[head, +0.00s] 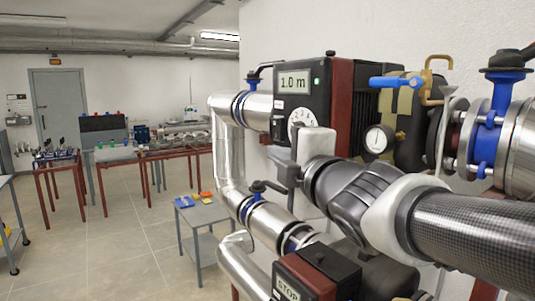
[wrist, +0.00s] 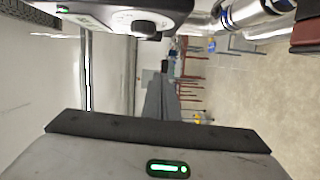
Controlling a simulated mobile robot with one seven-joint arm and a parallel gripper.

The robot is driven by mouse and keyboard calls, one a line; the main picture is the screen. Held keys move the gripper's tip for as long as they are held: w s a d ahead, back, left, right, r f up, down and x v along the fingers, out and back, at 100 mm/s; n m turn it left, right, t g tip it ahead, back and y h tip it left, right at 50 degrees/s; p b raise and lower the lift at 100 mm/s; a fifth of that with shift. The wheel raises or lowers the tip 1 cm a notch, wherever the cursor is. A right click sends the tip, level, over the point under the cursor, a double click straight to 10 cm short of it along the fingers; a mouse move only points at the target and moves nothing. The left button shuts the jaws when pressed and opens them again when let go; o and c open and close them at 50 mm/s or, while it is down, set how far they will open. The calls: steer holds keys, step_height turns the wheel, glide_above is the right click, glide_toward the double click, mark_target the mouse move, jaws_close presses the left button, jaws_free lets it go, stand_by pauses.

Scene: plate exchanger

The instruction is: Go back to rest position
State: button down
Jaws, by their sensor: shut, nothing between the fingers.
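My gripper (head: 284,168) is in front of the pump unit, just below its dial in the head view. In the wrist view my gripper (wrist: 161,82) shows as grey fingers closed together above the pale housing with a green light. The pump unit (head: 307,105) has a black face, a display reading "1.0 m" and a white dial (head: 302,121). My arm and gripper body hide part of the pipework behind. I cannot tell how close the fingers are to the unit.
A pressure gauge (head: 378,141), a blue-handled valve (head: 397,82) and flanged pipes (head: 487,135) crowd the right. A small grey table (head: 204,212) stands left of the pipes. Open floor (head: 120,255) lies left, with workbenches behind.

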steer(key=s+d+f+m+g+h+p, duration=0.2)
steer(key=s+d+f+m+g+h, duration=0.4)
steer(key=d+f+m, duration=0.6)
steer(key=s+f+m+g+p, duration=0.1)
steer(key=s+f+m+g, duration=0.4)
steer(key=s, duration=0.9)
step_height(320, 180, down, 3)
steer(key=m, duration=0.4)
steer(key=shift+s+a+p, duration=0.15)
steer(key=shift+s+p, duration=0.15)
steer(key=shift+s, duration=0.1)
stand_by(2.2)
